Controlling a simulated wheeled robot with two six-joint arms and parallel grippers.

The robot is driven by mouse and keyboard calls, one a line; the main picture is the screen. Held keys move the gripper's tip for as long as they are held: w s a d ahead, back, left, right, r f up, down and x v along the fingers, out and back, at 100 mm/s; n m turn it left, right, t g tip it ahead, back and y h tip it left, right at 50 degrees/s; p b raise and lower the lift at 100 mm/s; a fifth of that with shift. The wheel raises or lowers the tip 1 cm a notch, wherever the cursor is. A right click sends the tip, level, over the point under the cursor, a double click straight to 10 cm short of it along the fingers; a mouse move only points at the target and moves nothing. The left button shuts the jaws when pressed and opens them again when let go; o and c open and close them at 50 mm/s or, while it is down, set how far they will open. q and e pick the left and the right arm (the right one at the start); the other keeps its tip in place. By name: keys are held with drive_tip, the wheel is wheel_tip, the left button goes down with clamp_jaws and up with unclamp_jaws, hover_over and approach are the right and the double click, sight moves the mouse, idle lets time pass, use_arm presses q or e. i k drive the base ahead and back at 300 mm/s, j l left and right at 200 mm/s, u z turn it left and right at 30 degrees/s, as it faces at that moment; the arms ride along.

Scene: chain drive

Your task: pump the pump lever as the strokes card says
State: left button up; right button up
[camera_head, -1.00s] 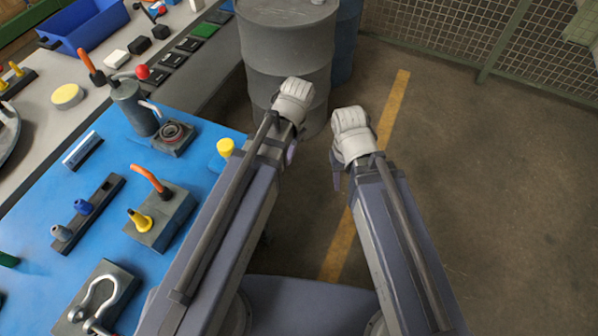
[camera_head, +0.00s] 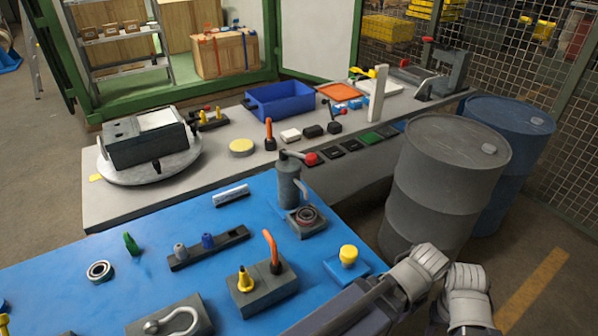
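The pump (camera_head: 289,190) is a dark grey upright cylinder near the far right edge of the blue table. Its pump lever (camera_head: 297,156) runs from the top to the right and ends in a red knob (camera_head: 311,159). My two arms show at the lower right, apart from the pump. I see no gripper fingers on either arm.
A block with an orange handle and yellow cone (camera_head: 262,289) and a yellow-knobbed piece (camera_head: 348,256) stand in front of the pump. A grey bench (camera_head: 210,181) lies behind. A grey drum (camera_head: 446,185) stands to the right. Bare blue table (camera_head: 60,265) shows at left.

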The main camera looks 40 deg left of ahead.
sight(310, 159)
drive_tip(key=l+u, duration=0.1)
drive_tip(key=u, duration=1.15)
drive_tip(key=k+j, duration=0.05)
